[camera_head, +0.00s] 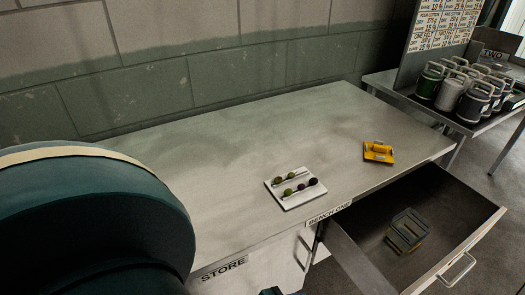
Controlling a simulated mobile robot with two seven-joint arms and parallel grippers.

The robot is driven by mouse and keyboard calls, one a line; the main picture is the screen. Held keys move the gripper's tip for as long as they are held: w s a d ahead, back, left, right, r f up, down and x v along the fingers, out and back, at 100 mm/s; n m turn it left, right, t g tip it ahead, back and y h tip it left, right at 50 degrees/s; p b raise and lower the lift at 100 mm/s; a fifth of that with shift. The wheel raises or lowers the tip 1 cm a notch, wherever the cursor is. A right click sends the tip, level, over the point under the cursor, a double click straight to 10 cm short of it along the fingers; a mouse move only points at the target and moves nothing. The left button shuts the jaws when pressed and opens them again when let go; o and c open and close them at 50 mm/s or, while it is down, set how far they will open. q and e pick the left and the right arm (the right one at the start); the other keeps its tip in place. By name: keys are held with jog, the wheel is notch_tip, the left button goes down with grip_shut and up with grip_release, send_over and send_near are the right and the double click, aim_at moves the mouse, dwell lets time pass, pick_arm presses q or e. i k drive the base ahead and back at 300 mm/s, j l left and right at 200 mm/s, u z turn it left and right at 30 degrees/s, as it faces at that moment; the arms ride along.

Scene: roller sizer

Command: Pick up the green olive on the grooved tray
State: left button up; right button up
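A small white grooved tray (295,201) lies on the bench top near its front edge. Several small round olives sit on it in two rows. A green olive (277,180) is at the left of the back row, with another greenish one (291,175) beside it. A green olive (288,192) is at the left of the front row, with darker purple ones (313,181) to its right. Neither gripper can be made out. A small dark piece shows at the bottom edge, too cut off to identify.
A yellow tray (378,152) lies on the bench (220,150) to the right. An open drawer (455,215) juts out at the front right, holding a grey rack (407,230). A large teal rounded form hides the left.

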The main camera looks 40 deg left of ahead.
aim_at(288, 192)
jog(key=l+u, duration=0.1)
jog(key=u, duration=0.35)
jog(key=l+u, duration=0.15)
jog(key=u, duration=0.35)
jog(key=l+u, duration=0.15)
jog(key=u, duration=0.3)
